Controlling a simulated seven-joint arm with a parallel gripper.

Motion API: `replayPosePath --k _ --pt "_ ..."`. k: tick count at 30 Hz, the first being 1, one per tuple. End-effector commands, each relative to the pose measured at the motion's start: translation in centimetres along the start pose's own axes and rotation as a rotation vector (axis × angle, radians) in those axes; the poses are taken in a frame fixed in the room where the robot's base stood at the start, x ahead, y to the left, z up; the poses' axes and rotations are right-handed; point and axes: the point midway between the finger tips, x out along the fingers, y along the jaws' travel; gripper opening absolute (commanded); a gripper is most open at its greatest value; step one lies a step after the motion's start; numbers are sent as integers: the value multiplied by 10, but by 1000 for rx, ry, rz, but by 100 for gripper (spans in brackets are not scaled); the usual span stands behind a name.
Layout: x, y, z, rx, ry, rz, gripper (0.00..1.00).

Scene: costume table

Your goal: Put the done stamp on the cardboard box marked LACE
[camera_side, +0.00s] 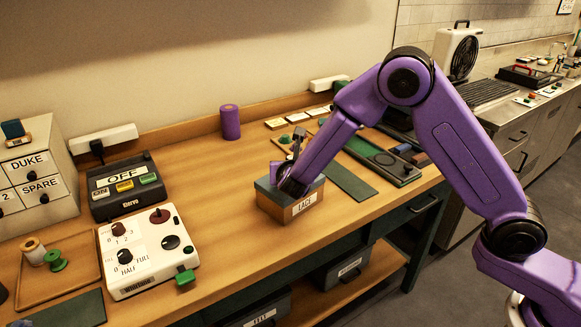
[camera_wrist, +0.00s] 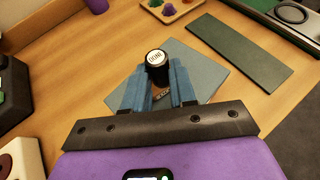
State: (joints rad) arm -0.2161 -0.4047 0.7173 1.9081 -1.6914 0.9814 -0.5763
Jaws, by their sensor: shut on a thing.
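The box marked LACE (camera_side: 301,207) stands near the front edge of the table, with a brown front, a white label and a blue-grey lid. The lid (camera_wrist: 207,92) also shows in the wrist view below my fingers. My gripper (camera_wrist: 157,85) is shut on the done stamp (camera_wrist: 156,59), a black cylinder with a white end reading DONE. In the side view my gripper (camera_side: 287,182) is low over the box lid, and the stamp is hidden there. I cannot tell whether the stamp touches the lid.
A dark green mat (camera_side: 350,181) lies just right of the box. A green tray (camera_side: 385,162) lies beyond it. A purple cylinder (camera_side: 230,122) stands at the back. A white control panel (camera_side: 146,250) and an OFF unit (camera_side: 126,184) are at left. The table between panel and box is clear.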

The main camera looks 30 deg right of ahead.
Motion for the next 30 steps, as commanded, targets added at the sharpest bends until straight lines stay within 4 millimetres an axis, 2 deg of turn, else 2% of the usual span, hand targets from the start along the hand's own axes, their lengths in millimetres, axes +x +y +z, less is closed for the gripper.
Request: replayPosePath --k 4,5,7,19,23,30 --pt "1 0 -3 0 0 0 0" --pt "1 0 -3 0 0 0 29" --pt "1 0 -3 1 0 0 51" --pt "-2 0 1 0 0 1 51" --pt "-20 2 0 -1 0 5 51" --pt "-68 2 0 0 0 6 51"
